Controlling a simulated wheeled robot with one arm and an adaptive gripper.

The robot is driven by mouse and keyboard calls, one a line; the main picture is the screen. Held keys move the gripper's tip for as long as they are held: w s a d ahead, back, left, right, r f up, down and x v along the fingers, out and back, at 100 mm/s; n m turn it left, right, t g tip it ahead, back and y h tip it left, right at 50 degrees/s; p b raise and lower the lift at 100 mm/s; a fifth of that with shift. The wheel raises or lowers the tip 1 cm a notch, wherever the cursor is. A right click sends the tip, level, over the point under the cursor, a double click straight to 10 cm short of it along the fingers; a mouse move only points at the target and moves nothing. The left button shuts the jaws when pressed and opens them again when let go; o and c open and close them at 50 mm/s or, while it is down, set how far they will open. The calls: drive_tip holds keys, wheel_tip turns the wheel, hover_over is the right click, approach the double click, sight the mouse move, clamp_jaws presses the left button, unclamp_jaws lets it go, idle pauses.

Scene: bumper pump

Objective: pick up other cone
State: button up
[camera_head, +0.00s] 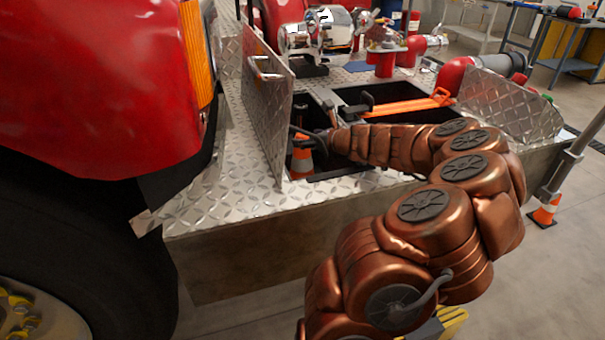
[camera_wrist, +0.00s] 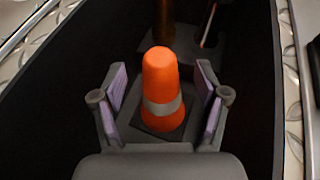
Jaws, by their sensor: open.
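An orange cone (camera_wrist: 162,80) with a grey-white band and a dark square base stands in a dark compartment of the bumper. It also shows in the head view (camera_head: 302,158), partly hidden by my gripper. My gripper (camera_wrist: 162,88) is open, with one finger on each side of the cone and a visible gap to it on both sides. In the head view my gripper (camera_head: 308,138) reaches into the left compartment. A second orange-and-white cone (camera_head: 545,210) stands on the floor at the far right, beside a grey post.
An open diamond-plate lid (camera_head: 268,105) stands up left of the compartment. An orange tool (camera_head: 400,107) lies across the compartment to the right. Chrome and red pump fittings (camera_head: 385,55) stand behind. In the wrist view, dark compartment walls (camera_wrist: 85,45) flank my gripper.

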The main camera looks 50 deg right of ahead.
sight(306, 138)
drive_tip(key=shift+x, duration=1.15)
drive_tip(key=shift+w+f+b, duration=0.3)
drive_tip(key=shift+w+b, duration=0.05)
drive_tip(key=shift+w, duration=0.25)
drive_tip(key=shift+s, duration=0.1)
clamp_jaws()
